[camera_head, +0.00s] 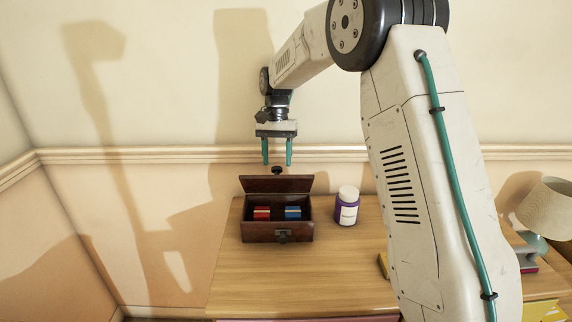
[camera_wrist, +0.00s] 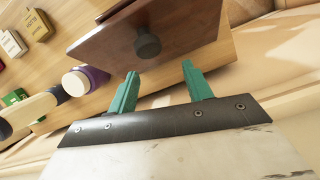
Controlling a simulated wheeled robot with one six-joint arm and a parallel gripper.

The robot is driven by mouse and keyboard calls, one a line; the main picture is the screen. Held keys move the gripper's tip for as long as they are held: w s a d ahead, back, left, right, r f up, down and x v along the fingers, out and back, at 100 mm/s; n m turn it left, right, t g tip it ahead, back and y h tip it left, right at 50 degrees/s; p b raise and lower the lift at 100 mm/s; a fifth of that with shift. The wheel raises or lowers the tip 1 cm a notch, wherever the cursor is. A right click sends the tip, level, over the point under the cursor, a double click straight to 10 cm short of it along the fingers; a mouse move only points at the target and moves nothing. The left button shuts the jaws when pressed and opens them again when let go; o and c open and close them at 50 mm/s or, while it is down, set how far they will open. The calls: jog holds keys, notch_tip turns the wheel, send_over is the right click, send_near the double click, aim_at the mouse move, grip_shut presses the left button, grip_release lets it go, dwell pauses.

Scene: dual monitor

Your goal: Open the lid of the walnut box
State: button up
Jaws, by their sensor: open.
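The walnut box (camera_head: 277,233) sits on the wooden desktop against the wall, with its front latch facing the head camera. Its lid (camera_head: 277,184) stands raised at the back, so the inside shows. A red block (camera_head: 262,213) and a blue block (camera_head: 292,212) lie inside. A dark round knob (camera_head: 277,171) shows at the lid's upper edge. In the wrist view the lid (camera_wrist: 110,45) and knob (camera_wrist: 147,46) lie beyond the fingertips. My gripper (camera_head: 277,163) is open and empty, pointing down above and apart from the lid. Its teal fingers also show in the wrist view (camera_wrist: 160,80).
A purple bottle with a white cap (camera_head: 347,208) stands just right of the box. A lamp (camera_head: 548,208) stands at the far right. My arm hides part of the desk's right side. The desktop (camera_head: 290,280) in front of the box is clear.

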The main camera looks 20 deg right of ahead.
jog(key=s+r, duration=0.4)
jog(key=s, duration=1.2)
jog(key=shift+a, duration=0.4)
jog(key=shift+r, duration=0.1)
